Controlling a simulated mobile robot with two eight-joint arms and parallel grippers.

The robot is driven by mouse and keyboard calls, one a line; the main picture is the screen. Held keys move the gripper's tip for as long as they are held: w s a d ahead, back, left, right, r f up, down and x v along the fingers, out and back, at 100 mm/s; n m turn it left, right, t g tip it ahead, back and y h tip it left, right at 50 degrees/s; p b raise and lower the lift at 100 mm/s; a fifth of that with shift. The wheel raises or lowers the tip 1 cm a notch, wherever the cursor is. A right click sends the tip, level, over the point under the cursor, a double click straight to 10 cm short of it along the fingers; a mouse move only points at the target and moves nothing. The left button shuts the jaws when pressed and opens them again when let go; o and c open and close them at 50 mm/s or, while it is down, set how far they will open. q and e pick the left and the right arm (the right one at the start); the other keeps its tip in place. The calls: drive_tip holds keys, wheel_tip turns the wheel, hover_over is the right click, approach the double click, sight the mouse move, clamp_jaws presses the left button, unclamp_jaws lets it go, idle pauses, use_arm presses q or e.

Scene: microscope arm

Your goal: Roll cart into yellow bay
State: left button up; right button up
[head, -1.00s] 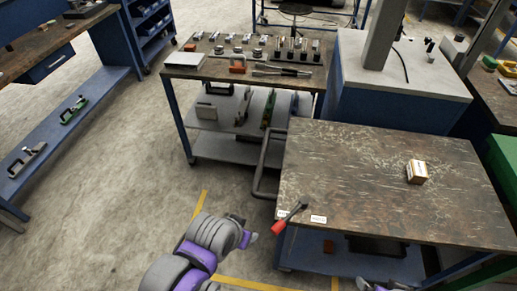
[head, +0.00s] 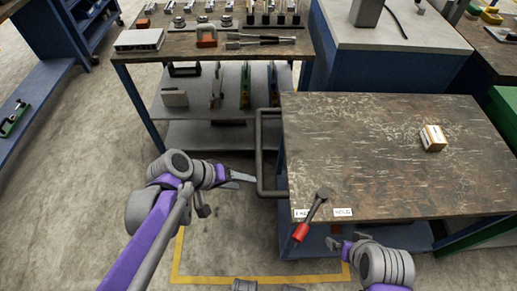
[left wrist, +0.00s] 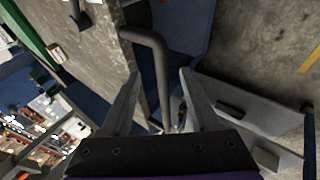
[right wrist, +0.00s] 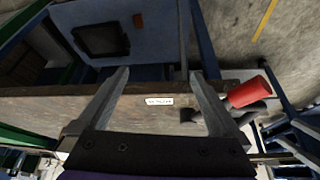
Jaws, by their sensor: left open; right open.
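The cart (head: 390,150) has a scratched dark top on a blue frame, with a dark tubular handle (head: 262,155) on its left side. My left gripper (head: 243,180) is open just left of the handle. In the left wrist view the handle (left wrist: 161,80) shows between the open fingers (left wrist: 160,75); contact cannot be told. My right gripper (head: 340,243) is open at the cart's front edge, right of a red-gripped lever (head: 301,231). In the right wrist view the lever's red grip (right wrist: 249,92) lies outside the fingers. Yellow floor lines (head: 255,279) mark a bay in front of the cart.
A tool bench (head: 145,40) with lower shelves stands behind the handle. A blue cabinet with a grey top (head: 400,30) stands behind the cart. A small box (head: 433,138) sits on the cart top. Floor (head: 90,150) at left is clear.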

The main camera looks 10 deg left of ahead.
sight(257, 170)
use_arm(q)
drive_tip(key=w+f+h+b, duration=0.1)
drive_tip(key=w, duration=0.1)
drive_tip(key=w+f+n+t+h+b, duration=0.1)
drive_tip(key=w, duration=0.1)
drive_tip(key=w+f+h+b, duration=0.1)
drive_tip(key=w+f+b, duration=0.1)
drive_tip(key=shift+w, duration=0.1)
drive_tip(key=w+a+f+n+t+h+b, duration=0.2)
drive_tip(key=w+a+t+h+b, duration=0.15)
drive_tip(key=w, duration=0.35)
drive_tip(key=b+x, duration=0.2)
drive_tip(key=x, duration=0.8)
drive_tip(key=shift+w, duration=0.15)
use_arm(e)
wheel_tip(257, 170, down, 13)
drive_tip(key=shift+d+f, duration=0.2)
drive_tip(key=shift+d, duration=0.1)
use_arm(q)
drive_tip(key=shift+f, duration=0.1)
clamp_jaws()
